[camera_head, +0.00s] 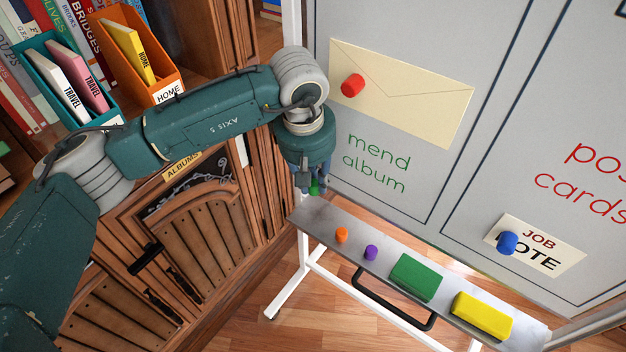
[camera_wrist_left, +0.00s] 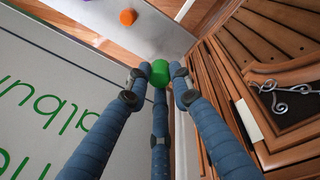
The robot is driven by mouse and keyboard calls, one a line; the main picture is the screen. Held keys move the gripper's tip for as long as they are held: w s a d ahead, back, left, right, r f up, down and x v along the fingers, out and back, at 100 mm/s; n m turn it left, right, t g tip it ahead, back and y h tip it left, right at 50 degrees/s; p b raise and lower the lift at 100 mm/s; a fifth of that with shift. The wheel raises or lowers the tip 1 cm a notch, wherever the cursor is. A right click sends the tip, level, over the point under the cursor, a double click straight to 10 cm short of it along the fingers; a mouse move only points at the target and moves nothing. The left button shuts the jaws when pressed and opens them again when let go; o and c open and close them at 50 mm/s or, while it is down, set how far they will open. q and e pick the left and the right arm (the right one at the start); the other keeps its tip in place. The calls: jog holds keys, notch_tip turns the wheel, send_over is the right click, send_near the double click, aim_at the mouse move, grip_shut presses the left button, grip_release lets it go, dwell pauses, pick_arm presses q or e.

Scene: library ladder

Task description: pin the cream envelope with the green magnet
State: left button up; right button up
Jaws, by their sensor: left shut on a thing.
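The cream envelope (camera_head: 425,98) lies flat against the upper part of the grey board, with a red magnet (camera_head: 352,85) on its left side. My left gripper (camera_head: 312,190) hangs low at the board's left edge, above the left end of the tray. It is shut on the green magnet, which shows as a small green bit between the fingers (camera_head: 315,187). In the left wrist view the green magnet (camera_wrist_left: 160,73) sits between the fingertips. My right gripper is in neither view.
The metal tray (camera_head: 380,263) holds an orange magnet (camera_head: 341,235), a purple magnet (camera_head: 371,252), a green block (camera_head: 415,277) and a yellow block (camera_head: 482,316). A blue magnet (camera_head: 507,243) sits on a job note (camera_head: 545,246). A wooden cabinet (camera_head: 195,240) stands close on the left.

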pick_arm(q)
jog(key=shift+r+p, duration=0.5)
jog(key=shift+r, duration=0.8)
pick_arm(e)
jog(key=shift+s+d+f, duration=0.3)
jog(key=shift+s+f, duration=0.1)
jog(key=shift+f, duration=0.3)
pick_arm(q)
jog(key=shift+r, duration=0.2)
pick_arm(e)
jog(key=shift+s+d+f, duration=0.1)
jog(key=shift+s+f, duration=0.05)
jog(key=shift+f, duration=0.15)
